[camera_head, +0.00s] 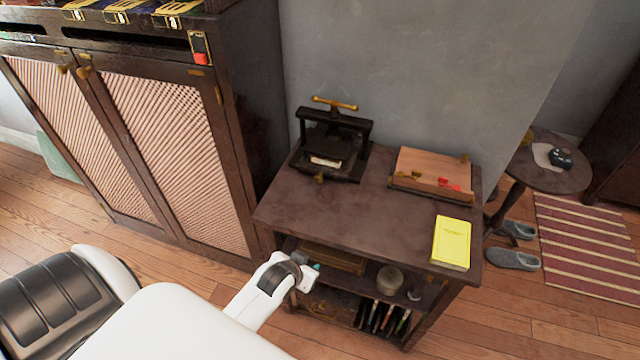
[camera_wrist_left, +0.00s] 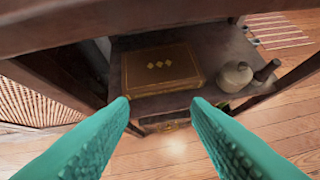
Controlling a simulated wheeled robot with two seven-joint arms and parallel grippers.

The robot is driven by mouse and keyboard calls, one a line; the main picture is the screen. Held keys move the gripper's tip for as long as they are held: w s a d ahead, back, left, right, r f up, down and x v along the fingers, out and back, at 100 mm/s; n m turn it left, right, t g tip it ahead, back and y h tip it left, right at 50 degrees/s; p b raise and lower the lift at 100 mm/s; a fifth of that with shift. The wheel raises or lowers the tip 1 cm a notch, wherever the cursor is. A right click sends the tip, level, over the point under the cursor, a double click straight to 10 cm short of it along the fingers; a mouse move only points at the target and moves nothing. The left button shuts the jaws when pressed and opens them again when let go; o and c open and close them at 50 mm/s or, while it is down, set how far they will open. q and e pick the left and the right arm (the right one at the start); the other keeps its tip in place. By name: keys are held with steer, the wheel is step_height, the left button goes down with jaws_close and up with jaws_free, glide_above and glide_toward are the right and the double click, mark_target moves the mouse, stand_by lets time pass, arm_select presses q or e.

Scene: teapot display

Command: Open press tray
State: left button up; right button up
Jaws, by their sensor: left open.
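The black press (camera_head: 345,125) with a brass bar on top stands at the back left of the small dark table (camera_head: 400,225). A flat base with a small brass knob (camera_head: 320,178) at its front shows under it; whether this is a tray that slides out I cannot tell. A pale label or paper sits in the press. My left gripper (camera_head: 312,270) is below the tabletop at the table's front left, well apart from the press. In the left wrist view its teal fingers (camera_wrist_left: 160,105) are spread and empty, facing a shelf. My right gripper is not in view.
The tabletop edge hangs over the gripper. A tall cabinet (camera_head: 170,130) stands left.

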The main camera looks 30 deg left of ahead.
arm_select(q)
steer(key=shift+n+t+y, duration=0.3)
steer(key=shift+t, duration=0.5)
steer(key=w+r, duration=0.1)
steer(key=r, duration=0.1)
steer(key=w+a+r, duration=0.1)
steer(key=r, duration=0.2)
steer(key=w+r, duration=0.1)
steer(key=r, duration=0.2)
steer(key=shift+a+r, duration=0.15)
steer(key=shift+a, duration=0.1)
steer(key=n+t+y, duration=0.1)
steer(key=n+t, duration=0.1)
steer(key=t, duration=0.1)
glide_toward(318, 179)
steer(key=shift+m, duration=0.3)
steer(key=b+x, duration=0.1)
steer(key=x, duration=0.8)
steer(key=shift+c, duration=0.2)
jaws_close()
